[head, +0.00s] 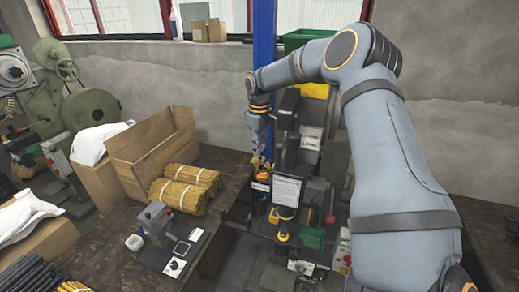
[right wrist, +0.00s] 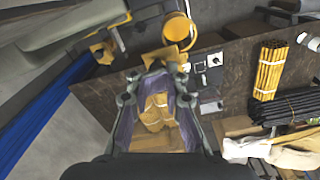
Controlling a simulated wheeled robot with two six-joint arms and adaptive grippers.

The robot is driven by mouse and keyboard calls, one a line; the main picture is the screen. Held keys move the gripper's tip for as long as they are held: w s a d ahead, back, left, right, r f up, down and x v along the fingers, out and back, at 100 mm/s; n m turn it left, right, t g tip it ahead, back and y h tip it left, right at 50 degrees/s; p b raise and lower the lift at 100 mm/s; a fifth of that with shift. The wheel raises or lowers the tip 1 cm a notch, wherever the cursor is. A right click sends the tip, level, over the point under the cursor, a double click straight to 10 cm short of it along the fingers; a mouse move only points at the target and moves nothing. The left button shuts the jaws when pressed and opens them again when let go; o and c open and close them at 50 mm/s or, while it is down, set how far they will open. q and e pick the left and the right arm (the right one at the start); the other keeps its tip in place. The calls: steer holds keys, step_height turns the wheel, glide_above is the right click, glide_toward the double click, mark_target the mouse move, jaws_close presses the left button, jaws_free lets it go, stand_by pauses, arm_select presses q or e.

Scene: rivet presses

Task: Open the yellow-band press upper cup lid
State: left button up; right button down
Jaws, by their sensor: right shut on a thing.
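The press (head: 312,140) stands in the middle of the head view, with a yellow part (head: 313,90) near its top. My right gripper (head: 257,158) reaches down at its left side; a small tan piece shows at its fingertips. In the right wrist view, a yellow round cup (right wrist: 179,27) is just beyond the right gripper (right wrist: 160,68). A flat tan lid (right wrist: 172,57) lies between the fingertips and the cup's rim, and the fingers appear shut on its edge. How far the lid is lifted is unclear. My left gripper is not in view.
A dark bench (head: 118,228) carries an open cardboard box (head: 160,150), yellow rod bundles (head: 182,192) and a small device (head: 155,217). A white sheet (head: 287,191) and a green bin (head: 312,237) are close by the press. A blue post (head: 264,40) rises behind my right arm.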

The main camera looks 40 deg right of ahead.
steer(key=shift+w+d+r, duration=0.1)
stand_by(0.3)
steer(key=c, duration=1.7)
jaws_free()
steer(key=shift+o, duration=0.7)
steer(key=shift+d, duration=0.15)
steer(key=shift+f, duration=0.2)
